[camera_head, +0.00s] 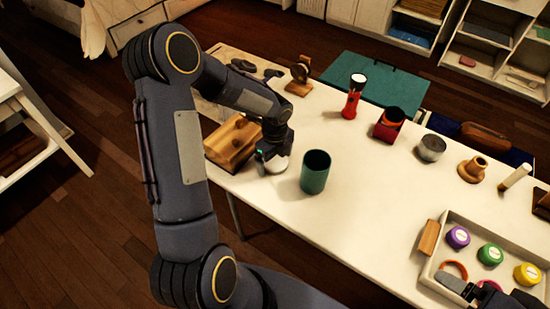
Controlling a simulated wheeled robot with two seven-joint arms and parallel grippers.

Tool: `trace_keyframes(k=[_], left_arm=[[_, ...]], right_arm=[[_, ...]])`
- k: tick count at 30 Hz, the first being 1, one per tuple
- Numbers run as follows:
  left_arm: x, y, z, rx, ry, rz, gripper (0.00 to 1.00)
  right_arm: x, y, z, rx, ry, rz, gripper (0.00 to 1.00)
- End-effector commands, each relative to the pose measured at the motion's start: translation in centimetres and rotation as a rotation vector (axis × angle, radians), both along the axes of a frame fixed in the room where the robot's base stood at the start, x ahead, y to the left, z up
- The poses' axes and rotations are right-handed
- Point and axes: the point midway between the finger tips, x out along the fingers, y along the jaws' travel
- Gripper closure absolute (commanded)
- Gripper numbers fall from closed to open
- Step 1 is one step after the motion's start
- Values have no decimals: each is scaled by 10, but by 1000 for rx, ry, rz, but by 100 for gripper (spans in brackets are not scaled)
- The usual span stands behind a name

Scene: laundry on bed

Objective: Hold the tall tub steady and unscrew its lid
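A tall dark green cylinder (315,172) stands upright on the white table; its top looks like a dark hollow inside a rim, and I see no lid on it. It may be the tall tub. My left gripper (270,154) is low over the table just left of the cylinder, apart from it. A white rounded thing (278,164) shows under the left gripper, mostly hidden; I cannot tell whether the fingers hold it. Dark grey parts at the lower right edge may be my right gripper (482,292), over the tray; its fingers are unclear.
A wooden block (232,143) lies left of the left gripper. A tray (437,262) holds several coloured round lids. A red flashlight (352,97), red box (388,126) and metal bowl (431,148) stand along the back. The table (345,215) is clear before the green cylinder.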

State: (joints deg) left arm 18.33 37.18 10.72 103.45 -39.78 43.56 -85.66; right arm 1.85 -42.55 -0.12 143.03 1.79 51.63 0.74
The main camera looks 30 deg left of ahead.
Motion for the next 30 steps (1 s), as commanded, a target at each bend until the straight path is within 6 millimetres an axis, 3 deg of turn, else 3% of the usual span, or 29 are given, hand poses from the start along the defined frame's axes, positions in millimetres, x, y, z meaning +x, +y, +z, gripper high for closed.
trace_keyframes(k=[8, 21, 30], left_arm=[[1, 0, 9, 1, -1, 1, 8], [1, 0, 96, 1, -4, 0, 8], [-4, 0, 130, -1, -10, 38, 8]], right_arm=[[0, 0, 3, 0, 0, 0, 10], [0, 0, 8, 0, 0, 0, 10], [0, 0, 9, 0, 0, 0, 10]])
